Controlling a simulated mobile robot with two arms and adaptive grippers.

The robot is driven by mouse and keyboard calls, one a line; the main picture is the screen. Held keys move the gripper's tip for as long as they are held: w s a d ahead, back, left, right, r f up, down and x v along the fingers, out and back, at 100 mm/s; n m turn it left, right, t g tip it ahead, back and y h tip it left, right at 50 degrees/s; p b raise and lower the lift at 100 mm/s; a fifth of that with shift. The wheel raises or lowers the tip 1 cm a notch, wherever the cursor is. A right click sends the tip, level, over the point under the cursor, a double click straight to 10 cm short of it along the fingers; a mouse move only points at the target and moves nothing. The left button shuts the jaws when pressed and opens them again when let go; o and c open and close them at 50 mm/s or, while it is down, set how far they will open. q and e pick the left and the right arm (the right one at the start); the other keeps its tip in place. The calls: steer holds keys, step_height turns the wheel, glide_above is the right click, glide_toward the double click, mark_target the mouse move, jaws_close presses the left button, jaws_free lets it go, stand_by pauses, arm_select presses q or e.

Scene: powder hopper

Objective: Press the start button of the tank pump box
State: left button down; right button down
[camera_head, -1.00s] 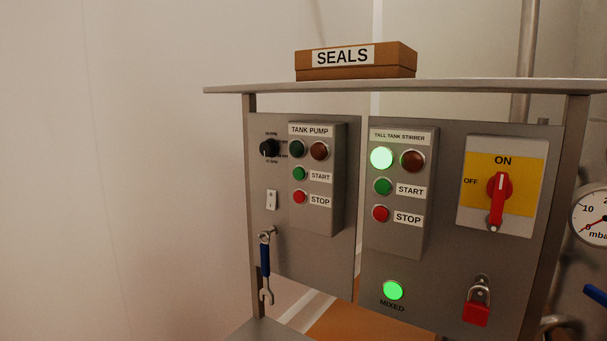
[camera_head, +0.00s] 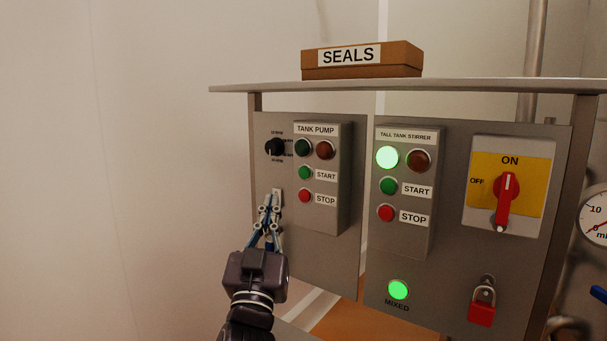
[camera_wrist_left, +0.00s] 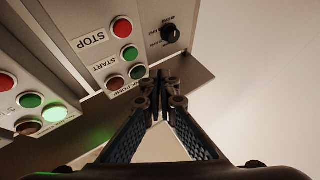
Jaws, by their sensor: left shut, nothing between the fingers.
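The tank pump box (camera_head: 325,216) is a grey box on the left panel, labelled TANK PUMP. Its green start button (camera_head: 305,173) sits above its red stop button (camera_head: 305,196). Its two top lamps, green and dark red, look unlit. My left gripper (camera_head: 270,203) is shut and empty, below and left of the stop button in the head view, in front of the panel. In the left wrist view, which is upside down, the shut fingertips (camera_wrist_left: 160,78) show near the box's label end, and the start button (camera_wrist_left: 130,53) is up and left of them. My right gripper is not in view.
The tall tank stirrer box (camera_head: 405,236) stands to the right with a lit lamp. A black knob (camera_head: 275,147) is left of the pump box. A red rotary switch (camera_head: 506,195), a red padlock (camera_head: 482,306) and a lit MIXED lamp (camera_head: 398,289) are further right. A SEALS box (camera_head: 400,60) lies on top.

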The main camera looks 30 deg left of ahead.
mark_target(304, 173)
arm_select(q)
steer(key=shift+t+y, duration=0.5)
steer(key=r, duration=0.2)
steer(key=s+r, duration=0.1)
steer(key=r, duration=0.1)
steer(key=shift+s+a, duration=0.1)
steer(key=shift+w+d+b, duration=0.2)
steer(key=shift+w+b, duration=0.45)
steer(key=shift+w, duration=1.6)
steer(key=shift+w+d+b, duration=0.15)
steer(key=shift+w+b, duration=0.5)
steer(key=shift+w, duration=1.55)
steer(key=shift+w, duration=0.4)
